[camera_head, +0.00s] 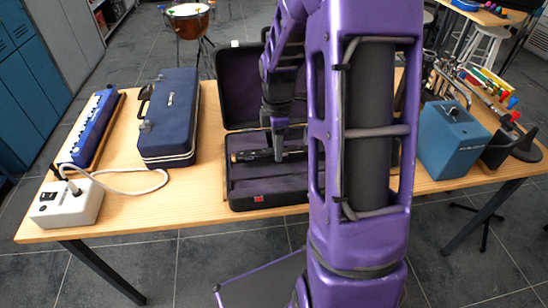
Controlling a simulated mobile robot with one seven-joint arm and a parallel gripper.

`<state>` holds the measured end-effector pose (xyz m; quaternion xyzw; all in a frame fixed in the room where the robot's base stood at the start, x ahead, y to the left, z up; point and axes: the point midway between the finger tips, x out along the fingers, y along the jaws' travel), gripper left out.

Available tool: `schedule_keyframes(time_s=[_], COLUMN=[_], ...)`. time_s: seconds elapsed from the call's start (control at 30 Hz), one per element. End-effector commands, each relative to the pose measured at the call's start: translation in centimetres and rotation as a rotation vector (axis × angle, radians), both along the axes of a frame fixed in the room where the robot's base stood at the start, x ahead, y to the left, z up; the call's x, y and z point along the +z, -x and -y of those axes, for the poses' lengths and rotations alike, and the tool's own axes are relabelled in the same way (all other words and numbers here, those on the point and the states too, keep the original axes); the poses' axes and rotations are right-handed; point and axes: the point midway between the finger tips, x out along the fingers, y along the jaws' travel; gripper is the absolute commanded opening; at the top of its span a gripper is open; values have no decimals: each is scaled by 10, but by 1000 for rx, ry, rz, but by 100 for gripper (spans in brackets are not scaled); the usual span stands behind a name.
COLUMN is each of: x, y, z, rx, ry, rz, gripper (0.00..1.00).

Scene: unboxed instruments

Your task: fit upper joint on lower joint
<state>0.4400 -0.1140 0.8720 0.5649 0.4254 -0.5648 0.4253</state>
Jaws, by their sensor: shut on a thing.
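My gripper (279,148) reaches down into the open black instrument case (246,197), which stands on the wooden table. It is shut on a dark tube-shaped instrument joint (247,156), which lies across the case opening from left to right. The left end of the joint shows beside my gripper. Its right part is partly covered by my arm. I cannot tell whether this is the upper or the lower joint, nor whether another joint is attached to it. A second joint is not clearly seen; my purple arm hides the right part of the case.
A closed blue case (170,118), a blue keyboard instrument (92,127) and a white box (66,203) with a cable are on the left. A blue box (453,140) stands on the right. Bare table (205,190) shows left of the black case.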

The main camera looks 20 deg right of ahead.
Motion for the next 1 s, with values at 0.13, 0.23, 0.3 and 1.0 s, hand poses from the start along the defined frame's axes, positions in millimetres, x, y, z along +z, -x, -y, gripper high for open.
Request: schedule_keyframes(time_s=[0.13, 0.23, 0.3, 1.0], x=[9, 13, 16, 39], y=[0, 0, 0, 0], z=[0, 0, 0, 0], rx=[0, 0, 0, 0], ry=[0, 0, 0, 0], rz=[1, 1, 1, 1], gripper=[0, 0, 0, 0])
